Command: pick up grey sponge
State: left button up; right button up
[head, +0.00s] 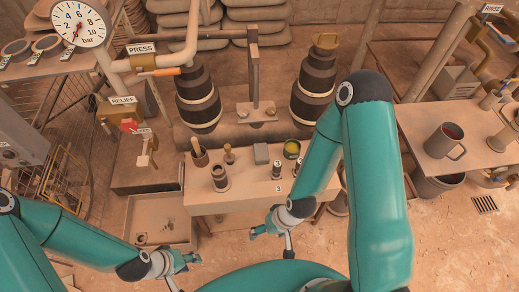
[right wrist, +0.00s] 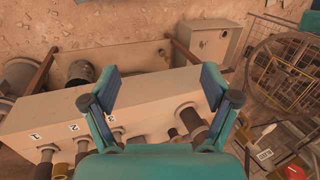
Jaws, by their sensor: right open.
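I cannot make out the sponge in that view. My left gripper (head: 181,272) is low at the left, in front of an open tray, with its fingers apart and empty.
A cup of tools (head: 199,152), a dark cylinder (head: 220,178), a small canister (head: 277,170) and the tin (head: 292,149) stand around the sponge. Two dark ribbed columns (head: 198,103) rise behind. A mug (head: 443,141) stands on the right table. The open tray (head: 150,200) is left of the bench.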

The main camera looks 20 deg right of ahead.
aim_at(261, 154)
jog(key=z, duration=0.4)
jog(key=i, duration=0.2)
jog(key=u, duration=2.8)
jog(key=k, duration=1.65)
jog(key=z, duration=0.8)
jog(key=i, duration=0.75)
